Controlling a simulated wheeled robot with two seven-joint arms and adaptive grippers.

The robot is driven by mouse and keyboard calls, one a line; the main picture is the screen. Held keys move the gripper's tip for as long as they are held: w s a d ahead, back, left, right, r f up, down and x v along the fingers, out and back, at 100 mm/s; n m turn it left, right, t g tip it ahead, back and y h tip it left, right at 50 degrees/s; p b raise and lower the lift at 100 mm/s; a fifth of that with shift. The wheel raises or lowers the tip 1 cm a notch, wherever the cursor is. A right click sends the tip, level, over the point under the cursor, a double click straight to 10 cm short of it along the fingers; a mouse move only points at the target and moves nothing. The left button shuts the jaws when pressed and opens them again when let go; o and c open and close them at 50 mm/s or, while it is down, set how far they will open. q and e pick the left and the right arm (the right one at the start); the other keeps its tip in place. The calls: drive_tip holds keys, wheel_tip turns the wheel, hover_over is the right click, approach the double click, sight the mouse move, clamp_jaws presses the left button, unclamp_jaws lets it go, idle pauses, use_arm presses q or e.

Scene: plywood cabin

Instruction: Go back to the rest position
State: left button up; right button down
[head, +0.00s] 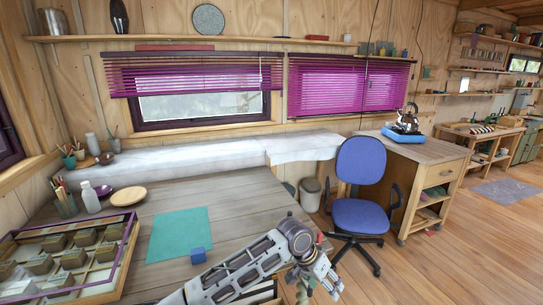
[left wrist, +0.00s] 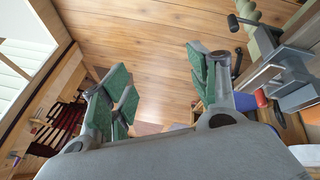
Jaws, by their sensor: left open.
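My left gripper (left wrist: 160,85) is open in the left wrist view, its green-padded fingers wide apart with nothing between them. Wooden floor shows beyond the gap. In the head view a grey arm of mine comes in at the bottom and reaches right, past the table's right side. Its end is low in the picture, in front of the blue office chair (head: 361,180); the finger opening is too small to make out there. My right gripper is not in view.
A wheeled cabinet (head: 435,160) stands right of the chair.

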use_arm(q)
drive_tip(key=w+a+f+n+t, duration=0.1)
drive_tip(key=w+a+f+n, duration=0.3)
drive_tip(key=f, duration=0.6)
drive_tip(key=w+a+f+t, duration=0.15)
drive_tip(key=a+f, duration=0.35)
drive_tip(key=f, duration=0.5)
drive_tip(key=s+a+f+n+y, duration=0.1)
drive_tip(key=s+a+f, duration=0.4)
drive_tip(key=f, duration=0.5)
drive_tip(key=s+a+f+n+y, duration=0.1)
drive_tip(key=s+a+f+n, duration=0.15)
drive_tip(key=a+f, duration=0.7)
drive_tip(key=s+a+f+y, duration=0.1)
drive_tip(key=s+a+f, duration=0.4)
drive_tip(key=s+f, duration=0.5)
drive_tip(key=s+a+f, duration=0.4)
drive_tip(key=s, duration=0.7)
drive_tip(key=s+a+f+g+y, duration=0.1)
drive_tip(key=s+a+f, duration=0.3)
drive_tip(key=s, duration=0.8)
drive_tip(key=s+a+f+g+y, duration=0.1)
drive_tip(key=s+a+f, duration=0.4)
drive_tip(key=s, duration=0.6)
drive_tip(key=shift+s+a+m, duration=0.3)
drive_tip(key=shift+m, duration=0.15)
